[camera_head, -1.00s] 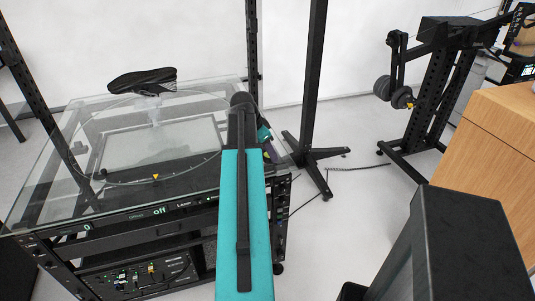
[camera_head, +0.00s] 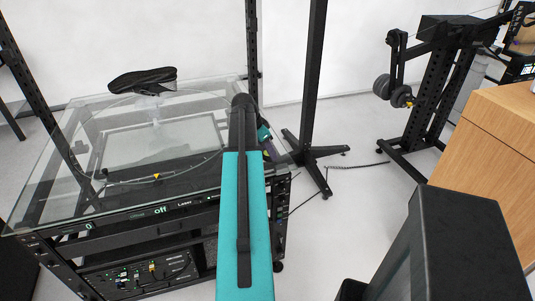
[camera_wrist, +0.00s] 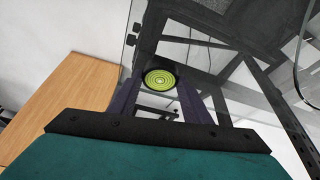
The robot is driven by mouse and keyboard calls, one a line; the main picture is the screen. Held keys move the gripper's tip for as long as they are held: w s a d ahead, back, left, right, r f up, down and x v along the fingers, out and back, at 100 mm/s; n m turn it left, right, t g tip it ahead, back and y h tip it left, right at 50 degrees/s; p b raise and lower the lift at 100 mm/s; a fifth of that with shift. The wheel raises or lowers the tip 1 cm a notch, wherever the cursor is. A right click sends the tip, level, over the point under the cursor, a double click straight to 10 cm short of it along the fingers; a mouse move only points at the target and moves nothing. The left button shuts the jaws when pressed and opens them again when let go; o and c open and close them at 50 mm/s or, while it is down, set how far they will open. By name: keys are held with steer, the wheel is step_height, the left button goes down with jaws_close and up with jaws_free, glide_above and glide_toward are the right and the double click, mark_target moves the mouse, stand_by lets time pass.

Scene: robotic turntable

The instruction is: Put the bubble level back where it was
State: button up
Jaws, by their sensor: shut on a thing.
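The bubble level (camera_wrist: 159,79) shows in the wrist view as a round yellow-green disc with dark rings and a black rim. My gripper (camera_wrist: 160,84) is shut on it, with a purple-grey finger on each side. In the wrist view the level appears over the edge of the glass top. In the head view my teal arm hides most of the gripper and I cannot make out the level. The glass-topped turntable (camera_head: 50,190) stands at the left of the head view, on a black frame.
A black shoe (camera_head: 143,80) stands at the back of the turntable. A black upright post (camera_head: 314,100) with splayed feet stands behind my arm. A wooden cabinet (camera_head: 495,150) is at the right. A weighted camera stand (camera_head: 445,90) is at the back right. Floor is free between them.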

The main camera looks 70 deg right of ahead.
steer(key=shift+f, duration=1)
steer(key=shift+f, duration=0.1)
steer(key=o, duration=1.2)
steer(key=shift+r, duration=0.2)
steer(key=shift+b+v, duration=0.8)
steer(key=shift+v, duration=5.15)
step_height(320, 180, up, 10)
steer(key=p, duration=1)
steer(key=shift+a+f, duration=0.1)
